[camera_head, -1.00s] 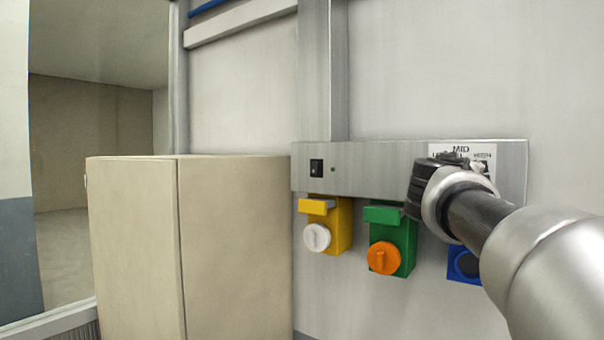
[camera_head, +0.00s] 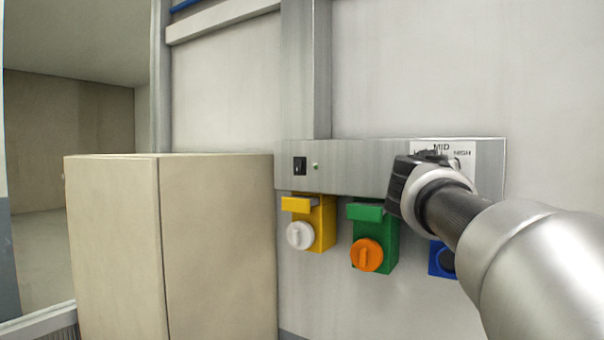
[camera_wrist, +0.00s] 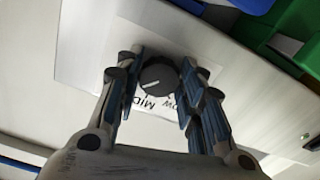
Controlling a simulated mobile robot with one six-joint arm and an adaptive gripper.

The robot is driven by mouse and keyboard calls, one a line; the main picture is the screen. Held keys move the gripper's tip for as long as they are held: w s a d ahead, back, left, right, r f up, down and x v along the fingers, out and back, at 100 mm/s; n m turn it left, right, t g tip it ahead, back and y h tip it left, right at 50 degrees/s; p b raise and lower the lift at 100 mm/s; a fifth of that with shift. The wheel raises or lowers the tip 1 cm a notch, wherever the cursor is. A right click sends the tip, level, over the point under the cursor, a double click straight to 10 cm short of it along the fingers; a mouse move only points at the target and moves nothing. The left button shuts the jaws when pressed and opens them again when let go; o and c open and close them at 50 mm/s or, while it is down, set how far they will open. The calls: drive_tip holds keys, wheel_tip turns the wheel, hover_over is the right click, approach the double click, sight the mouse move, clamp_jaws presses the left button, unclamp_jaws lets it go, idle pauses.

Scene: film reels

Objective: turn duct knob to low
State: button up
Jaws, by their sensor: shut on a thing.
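The duct knob (camera_wrist: 158,76) is black and round with a white pointer line. In the wrist view it sits between the two fingers of my gripper (camera_wrist: 162,60), which is shut on it. The white scale label (camera_wrist: 95,60) lies behind the knob, with "MID" and "LOW" readable beside it. The pointer line slants toward the lower left of that view, on the MID side rather than straight at LOW.
The steel panel (camera_head: 350,165) carries a black switch (camera_head: 300,166) and a small green lamp (camera_head: 316,167). Below hang a yellow box (camera_head: 325,222) with a white knob, a green box (camera_head: 390,240) with an orange knob, and a blue box (camera_head: 436,258). A beige cabinet (camera_head: 215,240) stands left.

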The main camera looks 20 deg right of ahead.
drive_tip(key=n+b, duration=0.1)
drive_tip(key=n, duration=0.3)
drive_tip(key=shift+d+n+b, duration=0.1)
drive_tip(key=shift+n+b, duration=0.2)
drive_tip(key=shift+b, duration=0.05)
drive_tip(key=n, duration=0.4)
drive_tip(key=shift+s+r+n, duration=0.1)
drive_tip(key=shift+n, duration=0.2)
drive_tip(key=n, duration=0.4)
drive_tip(key=shift+r, duration=0.1)
drive_tip(key=shift+n+p, duration=0.5)
drive_tip(key=shift+n, duration=1.7)
drive_tip(key=o, duration=1.1)
drive_tip(key=shift+c, duration=0.2)
